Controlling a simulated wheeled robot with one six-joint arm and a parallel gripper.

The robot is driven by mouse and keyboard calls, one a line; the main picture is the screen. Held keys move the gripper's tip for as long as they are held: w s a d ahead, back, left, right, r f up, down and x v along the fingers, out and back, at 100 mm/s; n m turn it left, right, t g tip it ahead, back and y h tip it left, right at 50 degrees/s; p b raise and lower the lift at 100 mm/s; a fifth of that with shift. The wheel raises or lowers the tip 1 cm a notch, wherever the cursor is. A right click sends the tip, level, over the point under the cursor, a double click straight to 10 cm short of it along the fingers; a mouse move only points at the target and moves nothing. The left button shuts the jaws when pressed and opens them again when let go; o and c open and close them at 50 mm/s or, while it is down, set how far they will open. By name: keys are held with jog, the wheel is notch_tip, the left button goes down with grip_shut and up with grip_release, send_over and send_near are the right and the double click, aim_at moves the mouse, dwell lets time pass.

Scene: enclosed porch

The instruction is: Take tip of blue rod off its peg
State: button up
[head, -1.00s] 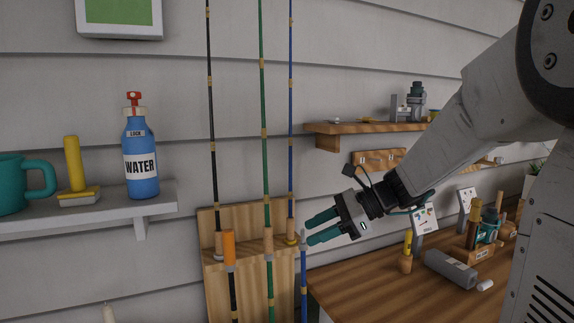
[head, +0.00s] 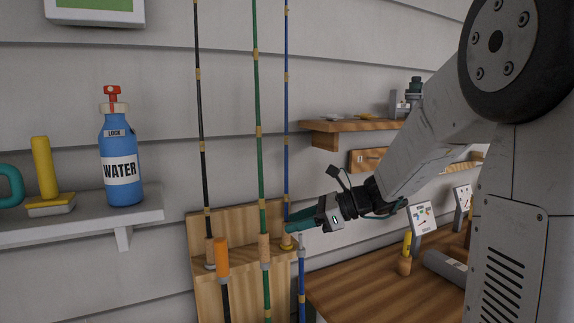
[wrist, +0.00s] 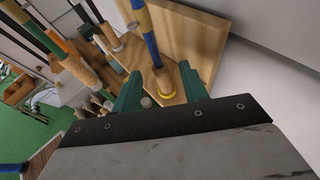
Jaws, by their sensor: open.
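The blue rod tip (head: 286,120), a thin blue shaft with gold bands, stands upright at the right end of the wooden rack (head: 205,300). Its foot has a yellow ring (head: 286,246) at the rack's ledge; the peg itself is hidden. My gripper (head: 288,223) is open, with its teal fingers at the shaft just above the foot. In the wrist view the blue shaft (wrist: 148,35) comes down between the open fingers, and the yellow ring (wrist: 166,96) lies beyond them. I cannot tell whether a finger touches it. A lower blue rod piece (head: 302,285) stands in front of the rack.
A green rod (head: 257,130) stands close left, then a black rod (head: 201,130) and an orange grip (head: 221,257). A wooden workbench (head: 370,290) lies below right, with a wall shelf (head: 350,127) above. A water bottle (head: 120,155) stands on the left shelf.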

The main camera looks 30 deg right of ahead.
aim_at(287, 221)
jog(key=x, duration=0.3)
jog(key=shift+w+a+f, duration=0.1)
jog(key=shift+c, duration=0.3)
grip_shut()
